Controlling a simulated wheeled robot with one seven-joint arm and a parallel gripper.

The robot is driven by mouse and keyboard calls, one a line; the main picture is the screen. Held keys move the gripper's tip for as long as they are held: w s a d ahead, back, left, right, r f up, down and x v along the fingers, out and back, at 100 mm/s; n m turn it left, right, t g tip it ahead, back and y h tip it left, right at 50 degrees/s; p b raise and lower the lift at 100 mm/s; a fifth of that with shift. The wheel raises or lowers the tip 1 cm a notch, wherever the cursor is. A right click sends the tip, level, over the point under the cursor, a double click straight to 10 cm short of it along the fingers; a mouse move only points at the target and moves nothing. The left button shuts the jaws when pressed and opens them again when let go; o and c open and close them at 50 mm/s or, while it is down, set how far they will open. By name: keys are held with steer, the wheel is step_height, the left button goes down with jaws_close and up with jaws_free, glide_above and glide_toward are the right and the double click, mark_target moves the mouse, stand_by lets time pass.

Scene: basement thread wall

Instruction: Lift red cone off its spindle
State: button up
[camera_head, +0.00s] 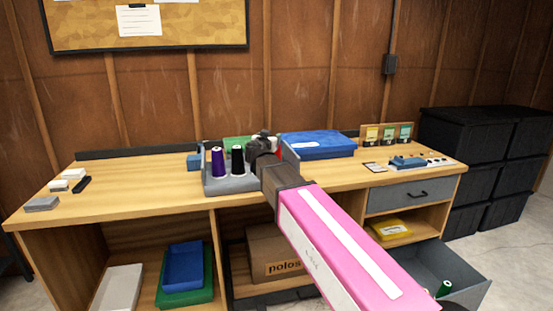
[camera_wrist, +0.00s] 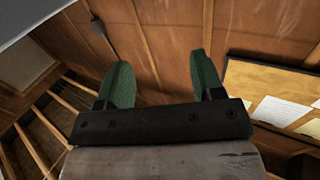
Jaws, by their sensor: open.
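A grey thread stand (camera_head: 232,186) sits on the workbench near the middle. A purple cone (camera_head: 218,163) and a black cone (camera_head: 237,160) stand upright on it. A small red patch (camera_head: 278,147), apparently the red cone, shows just beside my gripper (camera_head: 264,144). My gripper and arm hide most of it, and its spindle cannot be seen. In the wrist view my gripper (camera_wrist: 160,75) is open, with two green fingers apart and nothing between them. I cannot tell whether the gripper touches the red cone.
A blue tray (camera_head: 318,151) lies right of the gripper, with a blue device (camera_head: 407,162) farther right. A pinboard (camera_head: 80,35) hangs on the wooden wall (camera_head: 300,70). An open drawer (camera_head: 470,275) juts out low at the right. The bench top's left part is mostly clear.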

step_height(320, 180, down, 6)
steer(key=f, duration=0.1)
steer(key=shift+r+x, duration=0.15)
steer(key=shift+x, duration=1.75)
steer(key=shift+r+x, duration=0.1)
steer(key=shift+x, duration=1.75)
steer(key=c, duration=1)
